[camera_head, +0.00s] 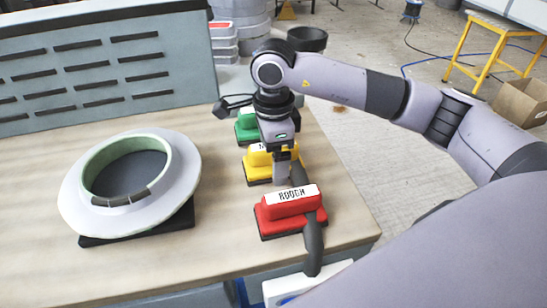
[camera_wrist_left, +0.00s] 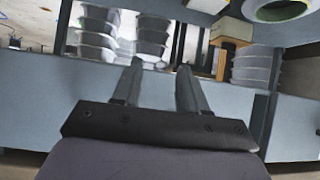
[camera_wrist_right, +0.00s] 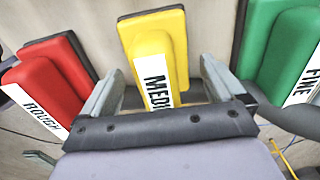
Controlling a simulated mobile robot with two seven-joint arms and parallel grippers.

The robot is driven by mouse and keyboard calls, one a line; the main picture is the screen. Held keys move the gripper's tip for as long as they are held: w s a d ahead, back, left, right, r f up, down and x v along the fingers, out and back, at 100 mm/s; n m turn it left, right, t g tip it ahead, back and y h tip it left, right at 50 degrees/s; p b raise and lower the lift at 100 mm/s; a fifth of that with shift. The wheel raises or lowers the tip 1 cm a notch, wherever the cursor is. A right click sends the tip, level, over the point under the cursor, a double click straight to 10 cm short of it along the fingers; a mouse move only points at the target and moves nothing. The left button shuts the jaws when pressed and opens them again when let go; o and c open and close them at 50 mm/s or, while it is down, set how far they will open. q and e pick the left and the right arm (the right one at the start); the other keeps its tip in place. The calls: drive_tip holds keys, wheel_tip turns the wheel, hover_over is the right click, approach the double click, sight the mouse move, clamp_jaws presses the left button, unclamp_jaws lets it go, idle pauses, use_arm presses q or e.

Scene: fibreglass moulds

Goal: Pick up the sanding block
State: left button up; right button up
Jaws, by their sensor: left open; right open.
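Three sanding blocks stand in a row on the wooden bench: a red one marked ROUGH (camera_head: 290,207), a yellow one (camera_head: 258,160) and a green one (camera_head: 246,127). In the right wrist view the yellow block (camera_wrist_right: 155,45) lies between the open fingers of my right gripper (camera_wrist_right: 160,85), with the red block (camera_wrist_right: 48,85) left and the green block marked FINE (camera_wrist_right: 278,45) right. In the head view my right gripper (camera_head: 283,178) points down at the yellow block and partly hides it.
A pale ring-shaped mould (camera_head: 75,195) sits on a black base at the bench's left. A slotted grey panel (camera_head: 90,70) stands behind. Bare bench top (camera_head: 222,215) lies between mould and blocks.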

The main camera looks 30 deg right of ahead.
drive_tip(key=c, duration=1.2)
drive_tip(key=shift+c, duration=0.2)
drive_tip(key=shift+r, duration=0.15)
wheel_tip(320, 180, up, 10)
drive_tip(key=shift+w+f, duration=0.1)
wheel_tip(320, 180, up, 10)
drive_tip(key=p, duration=0.1)
drive_tip(key=shift+o, duration=1.1)
